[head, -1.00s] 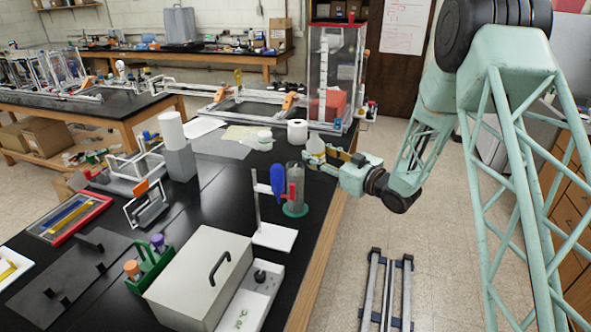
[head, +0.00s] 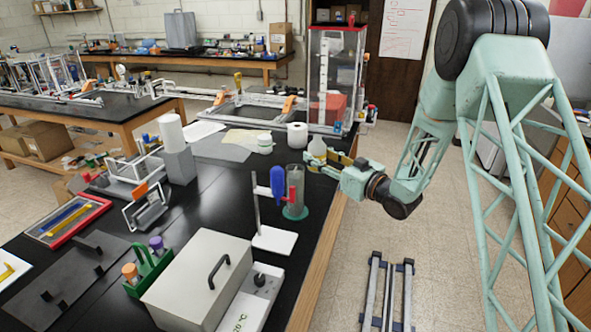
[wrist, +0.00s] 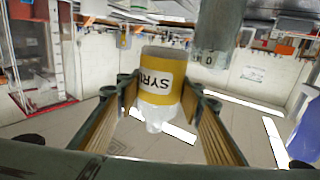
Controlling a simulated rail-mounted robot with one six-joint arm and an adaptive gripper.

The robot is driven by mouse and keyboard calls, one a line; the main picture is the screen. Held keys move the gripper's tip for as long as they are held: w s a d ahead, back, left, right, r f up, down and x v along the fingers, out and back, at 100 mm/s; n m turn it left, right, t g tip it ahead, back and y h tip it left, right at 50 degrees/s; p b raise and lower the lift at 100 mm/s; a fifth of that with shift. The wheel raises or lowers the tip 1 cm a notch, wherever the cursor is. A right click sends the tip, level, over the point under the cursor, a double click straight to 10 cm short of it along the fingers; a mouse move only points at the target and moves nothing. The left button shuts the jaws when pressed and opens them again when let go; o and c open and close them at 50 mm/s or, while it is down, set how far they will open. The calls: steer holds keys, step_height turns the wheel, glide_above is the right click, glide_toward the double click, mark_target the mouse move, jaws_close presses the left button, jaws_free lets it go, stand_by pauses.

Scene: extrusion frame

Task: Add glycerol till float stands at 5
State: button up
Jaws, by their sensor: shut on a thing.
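My gripper (head: 338,168) is shut on a pale, translucent bottle (head: 317,149) with a yellow band, held near the bench's right edge. In the wrist view, which is upside down, the bottle (wrist: 160,85) is between the fingers (wrist: 158,128), and its label starts with "SYR"; I see no glycerol label. The bottle looks roughly upright. A clear cylinder (head: 296,188) on a green base stands in front of and left of the gripper; part of a cylinder (wrist: 216,40) also shows in the wrist view. Its liquid level and the float's reading are too small to tell.
A stand with a white base (head: 274,240) carries a blue bulb (head: 278,184) and red part beside the cylinder. A grey box (head: 200,280) is at the front.

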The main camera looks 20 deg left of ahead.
mark_target(320, 144)
steer(key=shift+r+p, duration=0.4)
steer(key=shift+r, duration=2.05)
steer(key=w+d+f+m+t+h+b, duration=0.1)
steer(key=w+d+m+t+h, duration=0.25)
steer(key=d, duration=0.75)
steer(key=w+d+f+m+t+h+b, duration=0.1)
steer(key=w+d+f+m+t+h, duration=0.2)
steer(key=d, duration=0.9)
steer(key=d+f+m+t+h+b, duration=0.1)
steer(key=d+h, duration=0.3)
steer(key=d, duration=0.7)
steer(key=s+d+f+m+t+h+b, duration=0.1)
steer(key=d+m+h, duration=0.3)
steer(key=d, duration=0.7)
steer(key=shift+s+d+t+h, duration=0.15)
steer(key=shift+s+t+h, duration=0.15)
steer(key=shift+h, duration=0.35)
steer(key=shift+w+m, duration=0.15)
steer(key=shift+m, duration=0.1)
